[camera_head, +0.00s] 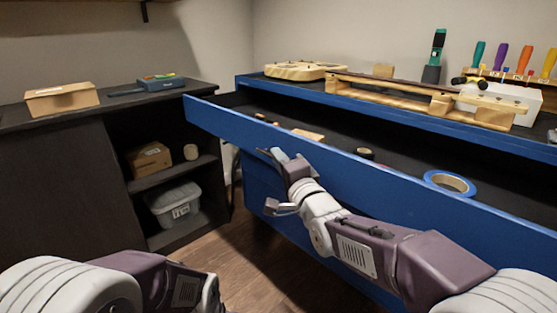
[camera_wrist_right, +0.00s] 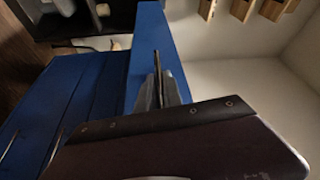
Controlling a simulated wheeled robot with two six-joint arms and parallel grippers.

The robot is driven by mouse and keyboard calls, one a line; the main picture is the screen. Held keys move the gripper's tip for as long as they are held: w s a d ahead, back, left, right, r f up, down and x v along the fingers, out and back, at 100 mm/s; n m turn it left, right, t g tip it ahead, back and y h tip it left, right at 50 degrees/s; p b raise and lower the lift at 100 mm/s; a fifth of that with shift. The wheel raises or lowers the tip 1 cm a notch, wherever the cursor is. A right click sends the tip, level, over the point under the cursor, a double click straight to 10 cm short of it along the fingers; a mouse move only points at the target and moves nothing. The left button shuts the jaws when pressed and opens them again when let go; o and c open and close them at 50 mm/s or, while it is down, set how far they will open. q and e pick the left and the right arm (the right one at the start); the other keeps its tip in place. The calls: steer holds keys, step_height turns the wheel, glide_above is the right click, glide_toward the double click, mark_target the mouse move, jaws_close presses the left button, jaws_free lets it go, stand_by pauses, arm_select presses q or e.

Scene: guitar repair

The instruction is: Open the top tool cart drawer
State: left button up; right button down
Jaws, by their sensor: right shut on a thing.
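The tool cart (camera_head: 262,190) is blue. Its top drawer (camera_head: 400,193) stands pulled out toward me, and its dark inside shows between the drawer front and the cart top. My right gripper (camera_head: 272,156) is at the outer face of the drawer front, shut on the drawer's handle. In the right wrist view, the gripper's fingers (camera_wrist_right: 160,92) close around a thin dark bar, the handle (camera_wrist_right: 157,62), beside the blue drawer front (camera_wrist_right: 150,30). The fingers partly hide the handle. Part of my left arm shows at the lower left, but its gripper is out of view.
Blue tape (camera_head: 450,184) and small items lie in the drawer. A guitar body (camera_head: 300,70), a neck on wooden supports (camera_head: 440,104) and coloured screwdrivers (camera_head: 500,57) are on the cart top. A dark shelf unit (camera_head: 60,170) with boxes stands left. Some wooden floor (camera_head: 235,250) is clear.

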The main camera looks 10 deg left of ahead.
steer(key=c, duration=1.5)
jaws_free()
steer(key=p+v, duration=0.2)
steer(key=v, duration=0.7)
steer(key=shift+f+p, duration=0.1)
steer(key=shift+p, duration=0.2)
